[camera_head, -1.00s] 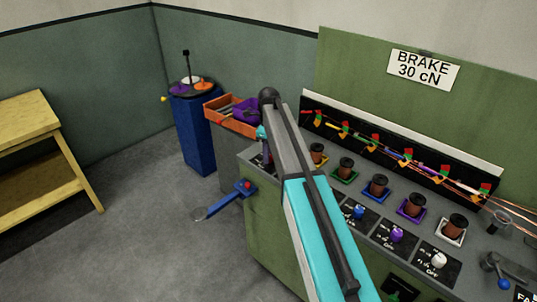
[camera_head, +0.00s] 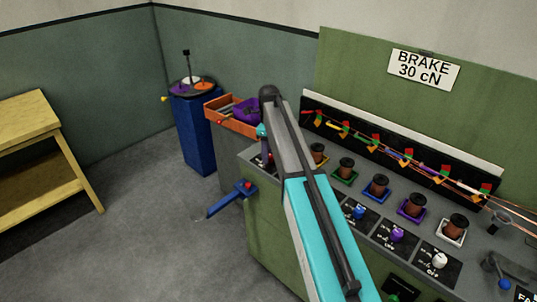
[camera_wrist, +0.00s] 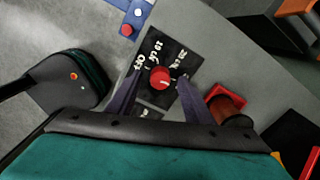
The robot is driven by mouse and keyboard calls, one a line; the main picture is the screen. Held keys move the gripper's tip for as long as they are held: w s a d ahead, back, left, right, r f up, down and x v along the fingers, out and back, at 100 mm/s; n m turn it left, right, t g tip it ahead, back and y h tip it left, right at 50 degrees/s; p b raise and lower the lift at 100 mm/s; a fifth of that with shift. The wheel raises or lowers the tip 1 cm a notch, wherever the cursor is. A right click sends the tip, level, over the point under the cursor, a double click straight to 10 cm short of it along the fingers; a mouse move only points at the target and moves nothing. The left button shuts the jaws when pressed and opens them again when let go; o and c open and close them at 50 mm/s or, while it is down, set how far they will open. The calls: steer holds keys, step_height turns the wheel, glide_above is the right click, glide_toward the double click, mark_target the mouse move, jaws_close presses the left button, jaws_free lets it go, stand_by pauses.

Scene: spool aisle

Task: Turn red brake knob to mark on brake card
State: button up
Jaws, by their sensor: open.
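The red brake knob (camera_wrist: 160,78) sits on a black dial plate (camera_wrist: 184,57) with white markings in the wrist view. The markings are tilted and too small to read surely. My gripper (camera_wrist: 157,80) is open, with one dark finger on each side of the knob. I cannot tell whether either finger touches it. In the head view the brake card (camera_head: 423,69) reads "BRAKE 30 cN" on the green back panel.
A row of copper spools (camera_head: 379,186) stands on the grey bench top, with blue, purple and white knobs in front. A red-framed spool (camera_wrist: 228,106) is right of my gripper. A blue lever (camera_head: 232,199) juts from the bench's left end. Floor left of it is clear.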

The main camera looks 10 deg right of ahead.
step_height(320, 180, up, 13)
steer(key=b, duration=0.2)
steer(key=shift+b, duration=0.3)
stand_by(0.5)
